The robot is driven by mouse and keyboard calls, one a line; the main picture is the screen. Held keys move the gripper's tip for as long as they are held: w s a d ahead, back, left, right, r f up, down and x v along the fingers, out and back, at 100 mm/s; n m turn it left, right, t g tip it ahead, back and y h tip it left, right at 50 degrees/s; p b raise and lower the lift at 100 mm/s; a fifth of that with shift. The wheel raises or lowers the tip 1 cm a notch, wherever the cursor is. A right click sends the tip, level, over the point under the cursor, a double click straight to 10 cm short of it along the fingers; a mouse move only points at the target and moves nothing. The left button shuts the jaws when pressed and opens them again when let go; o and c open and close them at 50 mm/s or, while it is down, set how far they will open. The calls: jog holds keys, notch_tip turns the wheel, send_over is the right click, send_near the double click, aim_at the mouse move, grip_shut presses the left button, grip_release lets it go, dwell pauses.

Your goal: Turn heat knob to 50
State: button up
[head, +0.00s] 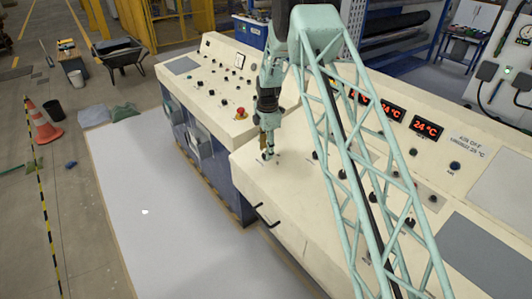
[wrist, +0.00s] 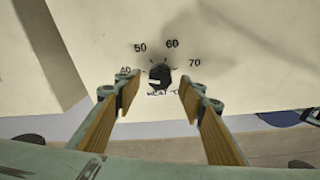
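The heat knob (wrist: 159,76) is a small black knob on a cream panel in the wrist view. The marks 40, 50, 60 and 70 arc around its upper side, and a partly covered "HEAT °C" label sits below it. I cannot tell clearly which mark it points to. My gripper (wrist: 157,84) is open, with one wood-coloured finger pad on each side of the knob and a gap on both sides. In the head view my gripper (head: 267,152) points down at the near left part of the right console, and the knob is hidden there.
The right console (head: 262,184) has several other knobs and red displays (head: 426,128) reading 24 °C. The left console (head: 210,92) carries a red emergency button (head: 240,113). A black handle (head: 265,215) sticks out from the console's front.

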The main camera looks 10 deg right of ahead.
jog(key=shift+f, duration=0.95)
jog(key=c, duration=0.8)
